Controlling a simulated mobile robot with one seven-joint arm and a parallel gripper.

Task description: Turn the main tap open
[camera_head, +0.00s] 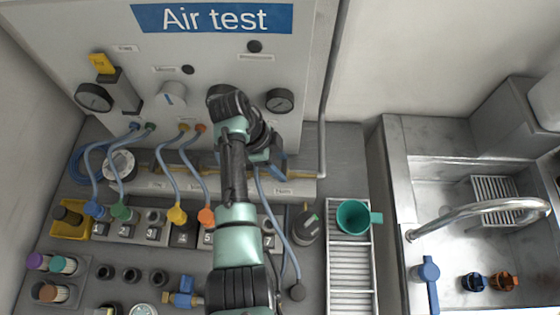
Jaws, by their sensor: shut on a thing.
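The Air test panel (212,18) stands at the back, with a ledge of small labels along its foot. My arm reaches up over the bench to the right part of this ledge. My gripper (268,157) is there, seen from behind and dark against the panel.
Blue hoses run from the panel to a numbered row of coloured connectors (177,214). A green cup (353,217) stands on a rack at right, beside the sink (460,170). A vertical pipe (326,100) rises right of my gripper.

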